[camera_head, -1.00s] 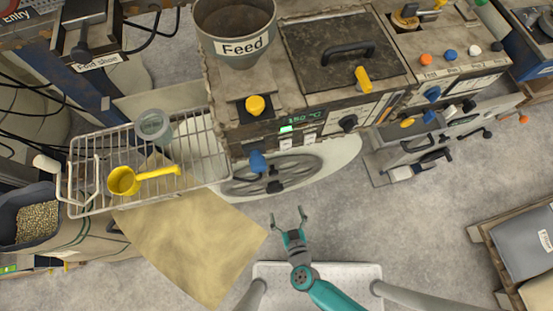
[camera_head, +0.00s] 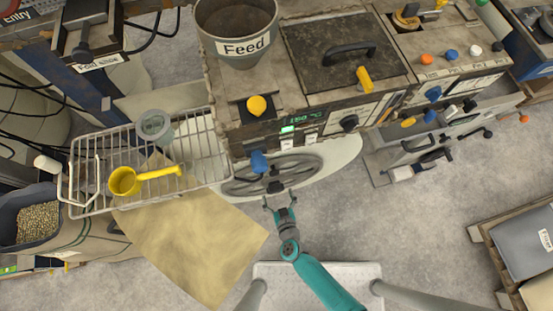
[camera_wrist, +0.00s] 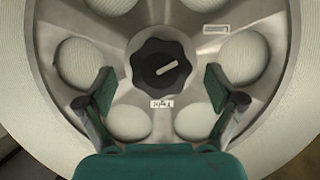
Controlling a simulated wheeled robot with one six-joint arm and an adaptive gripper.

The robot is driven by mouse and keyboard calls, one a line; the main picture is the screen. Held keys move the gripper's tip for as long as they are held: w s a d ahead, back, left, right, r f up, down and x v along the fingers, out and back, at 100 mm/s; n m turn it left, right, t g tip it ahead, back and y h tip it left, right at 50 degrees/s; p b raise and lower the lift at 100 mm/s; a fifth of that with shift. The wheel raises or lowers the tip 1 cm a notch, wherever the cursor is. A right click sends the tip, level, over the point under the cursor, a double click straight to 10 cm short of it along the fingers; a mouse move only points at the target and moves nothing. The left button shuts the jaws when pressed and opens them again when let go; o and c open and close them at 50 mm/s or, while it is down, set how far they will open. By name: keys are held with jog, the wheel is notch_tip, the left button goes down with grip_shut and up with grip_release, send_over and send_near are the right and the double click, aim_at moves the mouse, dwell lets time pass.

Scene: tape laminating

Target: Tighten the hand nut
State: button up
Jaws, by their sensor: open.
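The hand nut (camera_wrist: 160,66) is a black lobed knob with a pale line mark on its face. It sits at the hub of a grey metal wheel (camera_wrist: 110,32) with round holes, centred in the wrist view. In the head view the hand nut (camera_head: 275,187) is small and dark on the wheel below the machine. My gripper (camera_wrist: 160,90) is open, with one finger to each side of the hand nut and apart from it. In the head view my gripper (camera_head: 279,200) is just below the hand nut, partly over the wheel's lower edge. Nothing is held.
A white roll (camera_wrist: 30,75) surrounds the wheel. A wire rack (camera_head: 215,165) with a yellow scoop (camera_head: 125,180) stands left of the wheel. A brown sheet (camera_head: 190,245) hangs at lower left. A blue knob (camera_head: 258,161) protrudes just above the wheel.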

jog(key=shift+x, duration=0.95)
jog(key=c, duration=1.1)
jog(key=shift+c, duration=0.2)
